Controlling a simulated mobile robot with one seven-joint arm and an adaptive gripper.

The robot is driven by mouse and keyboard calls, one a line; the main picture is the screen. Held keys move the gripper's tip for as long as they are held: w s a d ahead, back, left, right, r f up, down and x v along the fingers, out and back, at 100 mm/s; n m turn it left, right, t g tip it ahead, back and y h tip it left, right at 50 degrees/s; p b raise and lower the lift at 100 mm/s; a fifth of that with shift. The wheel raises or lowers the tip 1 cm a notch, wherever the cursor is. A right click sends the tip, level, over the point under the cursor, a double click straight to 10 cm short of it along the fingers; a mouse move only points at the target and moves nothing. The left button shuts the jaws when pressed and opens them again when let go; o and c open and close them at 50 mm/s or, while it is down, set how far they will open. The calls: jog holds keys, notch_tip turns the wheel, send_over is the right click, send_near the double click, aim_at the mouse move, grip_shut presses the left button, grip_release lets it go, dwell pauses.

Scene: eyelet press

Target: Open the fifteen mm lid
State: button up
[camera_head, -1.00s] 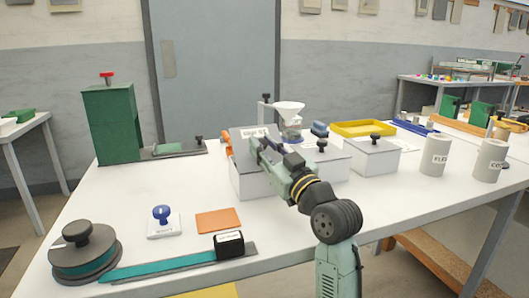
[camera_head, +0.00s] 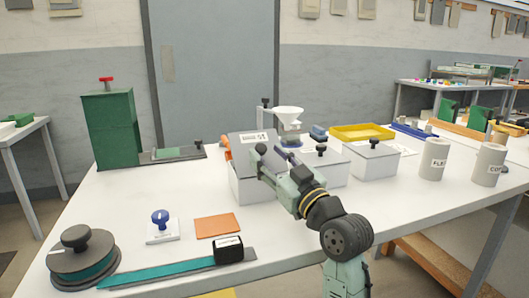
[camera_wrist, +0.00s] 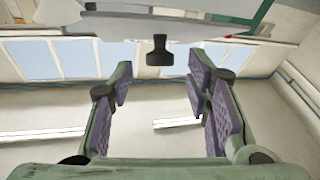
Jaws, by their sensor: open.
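The leftmost grey box (camera_head: 253,186) on the table has its lid (camera_head: 243,146) tilted up, its labelled face toward the front. The label is too small to read, so I cannot confirm the fifteen mm size. A dark knob (camera_head: 261,148) sticks out from this lid. My gripper (camera_head: 273,163) is open, in front of and to the right of the lid. In the wrist view a dark knob (camera_wrist: 160,52) stands between and beyond the open fingers (camera_wrist: 160,80), apart from both.
Two more grey boxes with knobbed lids, a middle one (camera_head: 325,168) and a right one (camera_head: 374,161), stand to the right.

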jog(key=s+d, duration=0.7)
jog(key=s, duration=0.5)
jog(key=shift+d+f, duration=0.3)
jog(key=shift+c, duration=0.4)
